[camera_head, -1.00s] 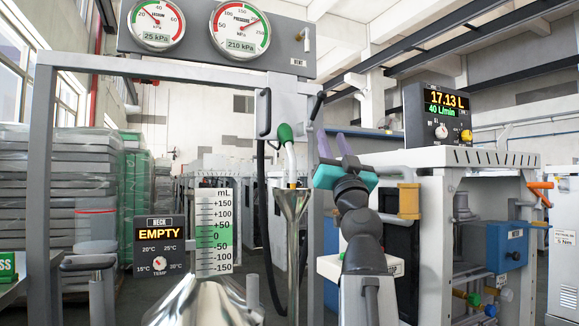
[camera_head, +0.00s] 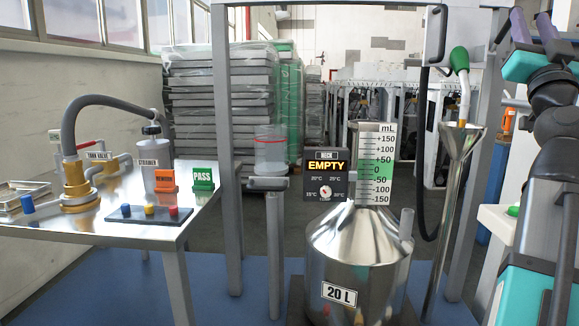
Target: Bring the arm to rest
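My gripper (camera_head: 530,18) is at the upper right of the head view, pointing up. It has two purple fingers on a teal body. The fingers stand apart with nothing seen between them, so it is open and empty. My dark arm (camera_head: 555,110) runs down the right edge below it, and part of it is cut off by the picture's edge. The gripper appears to the right of the green-handled nozzle (camera_head: 459,60) and the metal funnel (camera_head: 460,142), without visible contact.
A steel 20 L can (camera_head: 355,262) stands at lower centre beneath a neck gauge (camera_head: 376,165) and a display (camera_head: 326,175) reading EMPTY. A metal table (camera_head: 60,240) at left bears a hose fitting, a strainer (camera_head: 157,160) and orange and green signs. A grey frame post (camera_head: 228,150) stands between.

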